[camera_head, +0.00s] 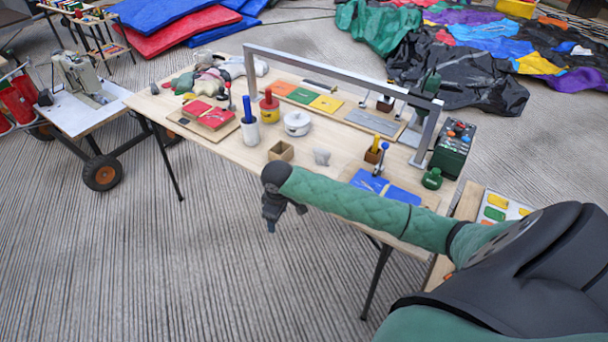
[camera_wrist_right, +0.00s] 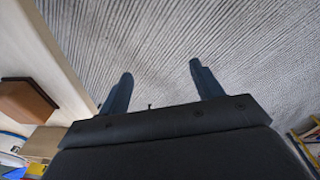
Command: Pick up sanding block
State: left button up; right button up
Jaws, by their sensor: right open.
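My right gripper (camera_head: 280,214) hangs in front of the table's near edge in the head view, pointing down over the floor. In the right wrist view my right gripper (camera_wrist_right: 160,82) has its two fingers wide apart with only floor between them. A brown block (camera_wrist_right: 24,102) on the table shows at the left of the wrist view, outside the fingers. My left gripper is not in view.
A wheeled cart (camera_head: 85,115) stands left. The floor in front is clear.

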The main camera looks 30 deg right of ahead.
jog(key=shift+m+h, duration=0.5)
jog(key=w+d+r, duration=0.2)
jog(key=d, duration=0.1)
jog(key=w+d+r, duration=0.3)
jog(key=d, duration=0.1)
jog(key=w+d+r, duration=0.2)
jog(key=d, duration=0.2)
jog(key=shift+w+d+r+p, duration=0.15)
jog(key=shift+d+p, duration=0.05)
jog(key=shift+p, duration=0.15)
jog(key=shift+m+g+y, duration=0.4)
jog(key=shift+m+g, duration=0.2)
jog(key=d+r, duration=0.1)
jog(key=w+d+r, duration=0.1)
jog(key=d, duration=0.1)
jog(key=w+d, duration=0.1)
jog(key=shift+d+r, duration=0.35)
jog(key=shift+r, duration=0.05)
jog(key=shift+f+p, duration=0.65)
jog(key=shift+f, duration=0.8)
notch_tip(320, 180, down, 4)
jog(key=shift+a+r+p, duration=0.1)
jog(key=shift+p, duration=0.75)
jog(key=shift+f, duration=0.5)
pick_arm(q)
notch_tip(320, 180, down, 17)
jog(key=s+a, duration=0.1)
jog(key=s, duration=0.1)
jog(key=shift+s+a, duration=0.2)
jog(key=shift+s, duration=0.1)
